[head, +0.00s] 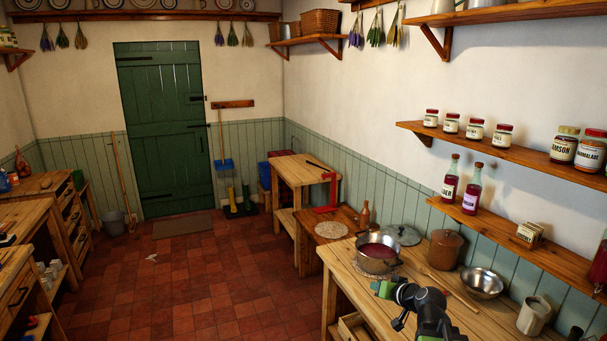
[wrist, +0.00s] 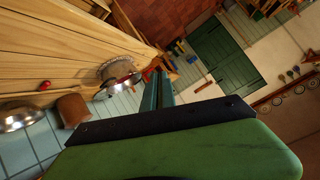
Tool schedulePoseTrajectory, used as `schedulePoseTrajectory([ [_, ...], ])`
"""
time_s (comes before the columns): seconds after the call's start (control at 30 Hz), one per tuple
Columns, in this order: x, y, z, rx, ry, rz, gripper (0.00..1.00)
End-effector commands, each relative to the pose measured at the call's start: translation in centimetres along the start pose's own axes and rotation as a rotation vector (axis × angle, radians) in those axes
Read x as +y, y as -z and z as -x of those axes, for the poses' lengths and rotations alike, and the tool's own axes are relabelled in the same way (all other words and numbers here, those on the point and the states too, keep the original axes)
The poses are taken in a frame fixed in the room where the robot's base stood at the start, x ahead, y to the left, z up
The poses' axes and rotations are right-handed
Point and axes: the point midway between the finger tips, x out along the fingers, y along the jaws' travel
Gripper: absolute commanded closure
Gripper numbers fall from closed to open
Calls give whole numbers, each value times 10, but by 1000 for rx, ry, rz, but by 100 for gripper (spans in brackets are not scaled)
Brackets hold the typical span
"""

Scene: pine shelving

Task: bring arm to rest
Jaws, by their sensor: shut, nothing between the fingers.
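My gripper (head: 383,288) shows as a small green end on my dark arm, over the left part of the right-hand wooden worktop (head: 490,318). It looks just in front of the steel pot (head: 378,264), which has dark red contents; whether they touch I cannot tell. In the wrist view my gripper (wrist: 159,88) is shut and empty, with its green and black body across the bottom. The view is tilted, with the worktop (wrist: 60,45) at upper left.
Shelves with jars (head: 476,130) and bottles (head: 472,190) line the right wall. The tiled floor (head: 200,285) is mostly clear.

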Motion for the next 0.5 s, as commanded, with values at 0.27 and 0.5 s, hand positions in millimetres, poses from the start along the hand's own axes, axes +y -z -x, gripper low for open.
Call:
schedulePoseTrajectory([
  [0.27,-108,-179,-37,-545,9,244,100],
  [0.5,-48,-236,32,-920,-323,199,100],
])
